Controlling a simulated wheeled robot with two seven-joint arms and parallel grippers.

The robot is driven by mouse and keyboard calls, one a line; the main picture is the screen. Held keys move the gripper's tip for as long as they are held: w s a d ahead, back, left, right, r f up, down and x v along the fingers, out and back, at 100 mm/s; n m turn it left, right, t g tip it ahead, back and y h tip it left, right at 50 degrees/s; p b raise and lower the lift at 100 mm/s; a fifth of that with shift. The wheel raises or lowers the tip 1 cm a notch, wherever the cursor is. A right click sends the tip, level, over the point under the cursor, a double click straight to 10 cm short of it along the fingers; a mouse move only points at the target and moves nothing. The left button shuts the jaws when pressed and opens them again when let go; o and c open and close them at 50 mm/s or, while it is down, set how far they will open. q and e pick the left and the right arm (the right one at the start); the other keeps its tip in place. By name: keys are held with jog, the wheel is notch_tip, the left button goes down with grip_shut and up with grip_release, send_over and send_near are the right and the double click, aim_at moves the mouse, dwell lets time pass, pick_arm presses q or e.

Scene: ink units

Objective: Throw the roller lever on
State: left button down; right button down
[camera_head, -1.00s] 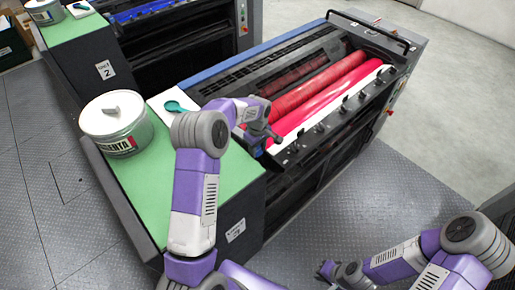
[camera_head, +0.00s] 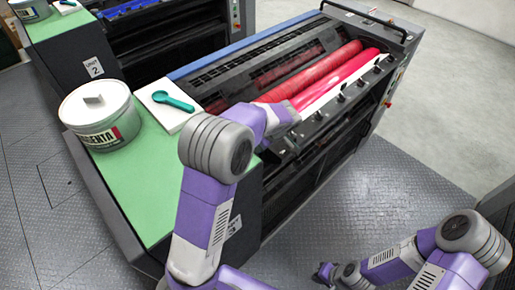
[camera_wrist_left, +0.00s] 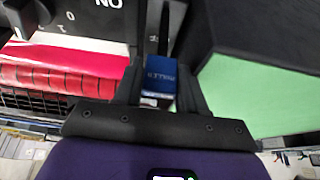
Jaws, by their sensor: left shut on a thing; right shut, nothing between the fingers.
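The roller lever (camera_wrist_left: 160,76) has a blue grip with upside-down lettering in the left wrist view. My left gripper (camera_wrist_left: 160,88) is shut on this grip, a finger on each side. In the head view my own left arm hides the left gripper and the lever. Markings "ON", "0" and "1" show on the dark panel (camera_wrist_left: 88,18) beside the lever; I cannot tell which setting the lever is at. My right gripper (camera_head: 325,272) is shut and empty at the lower right, away from the press.
Red rollers (camera_head: 315,76) lie in the press. The green-topped cabinet (camera_head: 150,205) carries a magenta ink tin (camera_head: 98,120) and a teal scoop (camera_head: 172,100) on a white pad (camera_head: 160,113). Open floor (camera_head: 350,205) lies right of the press.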

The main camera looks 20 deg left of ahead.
pick_arm(q)
jog(key=b, duration=0.1)
jog(key=d, duration=0.1)
jog(key=s+d+b, duration=0.1)
jog(key=shift+d+f+y+b, duration=0.25)
jog(key=shift+y+b, duration=0.1)
jog(key=shift+y, duration=0.05)
pick_arm(e)
notch_tip(320, 180, down, 4)
jog(key=shift+r, duration=0.2)
pick_arm(q)
jog(key=c, duration=1)
grip_release()
jog(key=shift+r, duration=0.15)
